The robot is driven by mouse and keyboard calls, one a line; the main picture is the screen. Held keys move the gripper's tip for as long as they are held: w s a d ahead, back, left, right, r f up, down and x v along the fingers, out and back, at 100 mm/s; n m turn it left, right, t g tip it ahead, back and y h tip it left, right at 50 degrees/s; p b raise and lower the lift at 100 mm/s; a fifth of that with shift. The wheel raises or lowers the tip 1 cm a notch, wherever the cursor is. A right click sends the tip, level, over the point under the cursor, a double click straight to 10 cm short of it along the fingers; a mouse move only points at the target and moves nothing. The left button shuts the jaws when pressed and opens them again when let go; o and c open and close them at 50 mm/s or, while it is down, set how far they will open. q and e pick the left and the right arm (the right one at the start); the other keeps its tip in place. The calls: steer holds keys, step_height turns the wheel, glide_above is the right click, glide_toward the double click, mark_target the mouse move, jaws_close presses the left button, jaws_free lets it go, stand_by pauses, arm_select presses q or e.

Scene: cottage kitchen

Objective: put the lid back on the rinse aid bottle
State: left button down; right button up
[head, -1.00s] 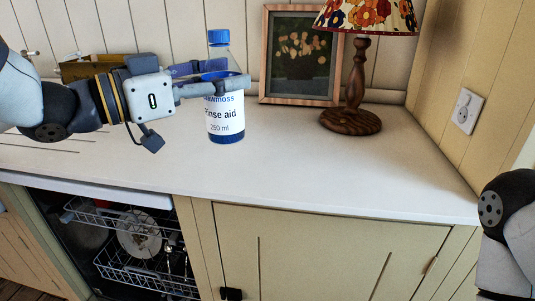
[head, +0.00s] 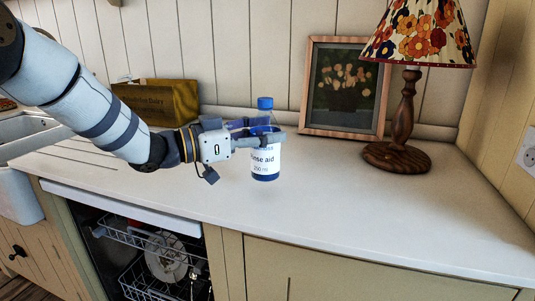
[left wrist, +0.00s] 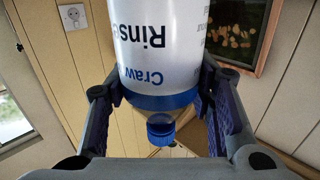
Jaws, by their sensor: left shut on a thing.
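The rinse aid bottle (head: 264,160) is upright in the head view, with a white label and blue at its base. A blue lid (head: 265,103) sits at its top. My left gripper (head: 270,136) is shut around the bottle's upper part, below the neck. I cannot tell whether the bottle's base touches the worktop. In the left wrist view the bottle (left wrist: 165,45) hangs from the top of the picture between the two fingers, and the lid (left wrist: 161,129) shows below its blue shoulder. My right gripper is not in view.
The white worktop (head: 380,215) is clear in front and to the right. A framed picture (head: 345,88) and a lamp (head: 405,125) stand behind to the right. A brown box (head: 158,100) stands behind my left arm. An open dishwasher (head: 150,265) is below, left.

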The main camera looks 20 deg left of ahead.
mark_target(252, 152)
arm_select(q)
steer(key=shift+w+a+f, duration=0.1)
steer(key=shift+w+f, duration=0.2)
steer(key=shift+r, duration=0.2)
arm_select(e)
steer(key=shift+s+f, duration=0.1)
arm_select(q)
steer(key=f, duration=0.3)
steer(key=shift+w+a+f+b, duration=0.1)
steer(key=shift+w+f+b, duration=0.2)
steer(key=shift+w+f, duration=0.1)
steer(key=shift+s, duration=0.1)
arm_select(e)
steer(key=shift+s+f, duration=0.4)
arm_select(q)
steer(key=shift+f, duration=0.1)
